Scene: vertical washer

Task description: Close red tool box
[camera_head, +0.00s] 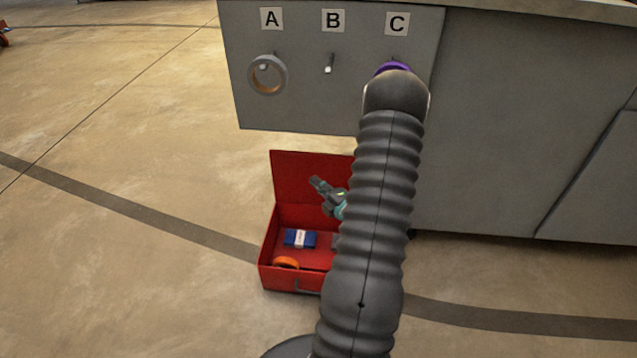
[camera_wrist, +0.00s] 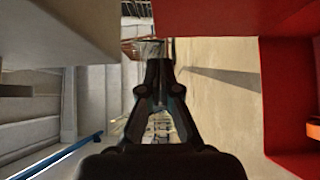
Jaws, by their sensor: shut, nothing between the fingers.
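The red tool box (camera_head: 268,268) stands on the floor in front of the grey cabinet. Its lid (camera_head: 290,170) is up, roughly vertical at the back, and my arm hides the box's right part. My gripper (camera_head: 318,184) is shut and empty. It shows over the lid's inner face, pointing up and left; whether it touches the lid is unclear. In the wrist view my gripper (camera_wrist: 153,52) is at the centre, with the red lid (camera_wrist: 230,15) above right and a red box wall (camera_wrist: 280,85) to the right.
A blue and white item (camera_head: 300,239) and an orange ring (camera_head: 286,263) lie in the box. The grey cabinet (camera_head: 300,105) behind has hooks A, B and C; a tape roll (camera_head: 268,74) hangs at A, something purple (camera_head: 392,67) at C.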

